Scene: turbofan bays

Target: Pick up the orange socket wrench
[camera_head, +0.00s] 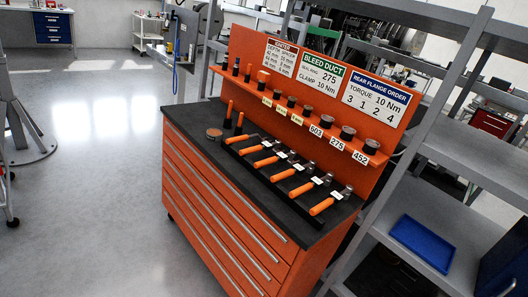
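An orange tool cabinet (215,205) stands in the middle, with a dark top (190,125). Several orange-handled tools lie in a row in a black holder on the top, handles toward the near edge. The nearest handle (321,207) is at the right end and the farthest handle (235,138) at the left. Two more orange-handled tools (228,112) stand upright near the back left. I cannot tell which tool is the socket wrench. My gripper is not in view.
A ledge (290,115) with several dark sockets and number labels runs along the orange back panel (265,50). A round tin (214,133) sits on the top's left part. Grey shelving (440,165) with a blue tray (421,240) stands close at right. Floor (105,200) at left is clear.

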